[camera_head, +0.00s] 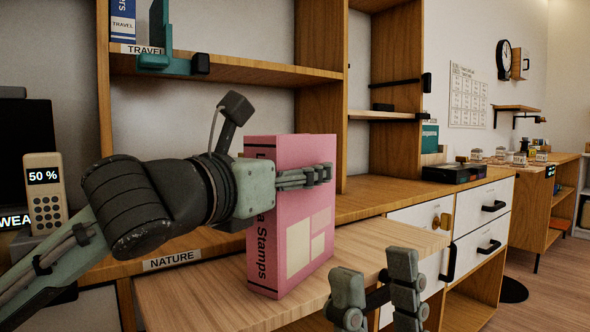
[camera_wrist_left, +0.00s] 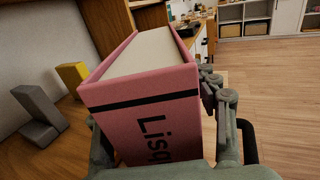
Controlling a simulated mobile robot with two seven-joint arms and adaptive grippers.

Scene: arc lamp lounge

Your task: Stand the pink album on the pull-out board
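The pink album (camera_head: 305,215), with "Stamps" on its spine, is upright over the pull-out board (camera_head: 205,295). Its bottom edge looks to be at the board's surface; I cannot tell whether it bears its full weight there. My left gripper (camera_head: 318,175) comes in from the left and is shut on the album, with one finger across its cover and the other hidden behind. In the left wrist view the album (camera_wrist_left: 145,125) fills the space between the fingers. My right gripper (camera_head: 377,292) is at the bottom, right of the album, its fingers apart and empty.
A shelf unit (camera_head: 325,110) rises behind the board. A "NATURE" label (camera_head: 172,262) is on the desk edge at left. White drawers (camera_head: 483,245) with black handles stand at right. A grey bookend (camera_wrist_left: 40,115) and a yellow block (camera_wrist_left: 73,78) show in the left wrist view.

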